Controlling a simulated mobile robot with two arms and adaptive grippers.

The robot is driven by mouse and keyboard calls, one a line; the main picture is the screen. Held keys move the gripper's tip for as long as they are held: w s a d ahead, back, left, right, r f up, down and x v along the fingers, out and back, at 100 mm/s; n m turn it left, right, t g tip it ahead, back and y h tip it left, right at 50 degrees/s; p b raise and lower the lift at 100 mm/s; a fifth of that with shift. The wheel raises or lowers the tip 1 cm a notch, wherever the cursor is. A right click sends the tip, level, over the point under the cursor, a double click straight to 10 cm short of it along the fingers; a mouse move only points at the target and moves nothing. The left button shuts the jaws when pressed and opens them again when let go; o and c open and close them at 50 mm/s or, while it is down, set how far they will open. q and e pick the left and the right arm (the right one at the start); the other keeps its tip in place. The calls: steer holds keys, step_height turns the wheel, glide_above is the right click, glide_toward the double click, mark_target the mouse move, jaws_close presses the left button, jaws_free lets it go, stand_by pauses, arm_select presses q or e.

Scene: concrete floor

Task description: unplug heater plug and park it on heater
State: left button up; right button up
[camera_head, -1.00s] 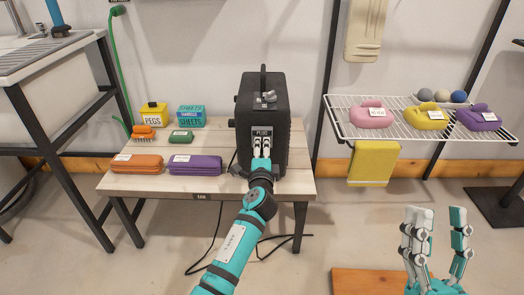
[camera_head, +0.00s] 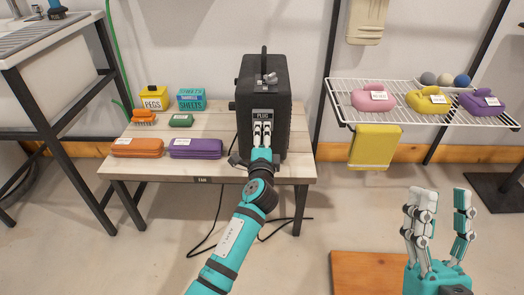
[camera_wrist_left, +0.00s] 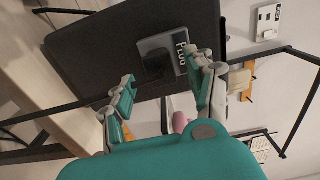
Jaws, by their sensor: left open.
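The black heater (camera_head: 250,105) stands upright on the wooden table, with a grey plate (camera_head: 263,114) labelled PLUG on its front. My left gripper (camera_head: 262,124) is right in front of this plate and hides its lower part. In the left wrist view, the left gripper (camera_wrist_left: 163,92) is open, its fingers apart and nothing between them. The plate (camera_wrist_left: 180,45) lies beyond the fingertips with a dark block-like shape (camera_wrist_left: 158,66) on it; I cannot tell whether this is the plug or a recess. My right gripper (camera_head: 440,198) is open and empty at lower right.
The wooden table (camera_head: 210,130) holds orange (camera_head: 137,148) and purple (camera_head: 196,149) cases, a brush and boxes left of the heater. A black cord (camera_head: 207,232) hangs to the floor. A wire shelf (camera_head: 400,113) with coloured pouches stands at right.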

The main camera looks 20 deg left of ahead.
arm_select(q)
steer(key=v, duration=0.8)
steer(key=shift+s, duration=0.35)
steer(key=shift+d, duration=0.15)
